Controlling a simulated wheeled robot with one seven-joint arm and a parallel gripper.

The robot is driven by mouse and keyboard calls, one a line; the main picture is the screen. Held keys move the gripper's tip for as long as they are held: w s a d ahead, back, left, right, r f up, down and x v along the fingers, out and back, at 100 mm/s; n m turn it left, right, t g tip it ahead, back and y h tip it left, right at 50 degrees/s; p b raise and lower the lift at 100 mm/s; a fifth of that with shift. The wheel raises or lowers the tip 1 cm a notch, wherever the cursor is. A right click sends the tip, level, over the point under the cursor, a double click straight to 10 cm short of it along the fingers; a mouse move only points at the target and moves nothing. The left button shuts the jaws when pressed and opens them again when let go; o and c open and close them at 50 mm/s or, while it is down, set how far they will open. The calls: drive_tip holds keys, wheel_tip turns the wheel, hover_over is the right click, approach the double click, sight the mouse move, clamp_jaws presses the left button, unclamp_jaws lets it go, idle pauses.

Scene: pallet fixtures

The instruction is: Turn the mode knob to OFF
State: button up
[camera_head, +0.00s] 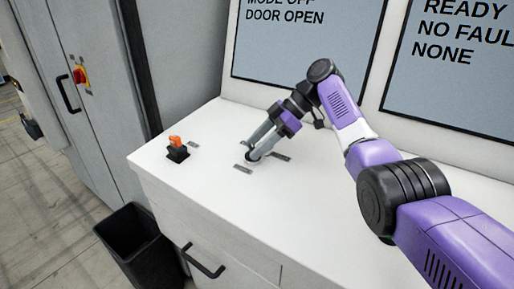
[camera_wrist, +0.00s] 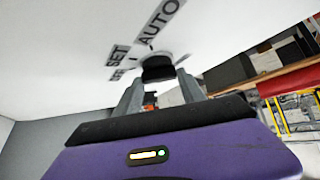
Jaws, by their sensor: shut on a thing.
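The mode knob is a small black knob (camera_wrist: 158,70) on the white console top. In the wrist view it sits between the two grey fingers of my gripper (camera_wrist: 160,92), which is shut on it. Labels reading SET (camera_wrist: 118,56) and AUTO (camera_wrist: 160,22) lie around the knob; a third label beside SET is too small to read surely. In the head view my gripper (camera_head: 258,150) reaches down to the console and mostly hides the knob. The left screen (camera_head: 300,45) reads MODE OFF and DOOR OPEN.
An orange-topped black switch (camera_head: 177,149) stands on the console (camera_head: 200,185) to the left of my gripper. The right screen (camera_head: 455,60) reads READY, NO FAUL and NONE. A black bin (camera_head: 130,240) stands on the floor before the console. A grey cabinet (camera_head: 85,60) is at the left.

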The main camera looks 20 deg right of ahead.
idle(0.3)
drive_tip(key=o, duration=1.4)
drive_tip(key=shift+c, duration=0.2)
drive_tip(key=shift+b+v, duration=0.75)
drive_tip(key=shift+v, duration=3.15)
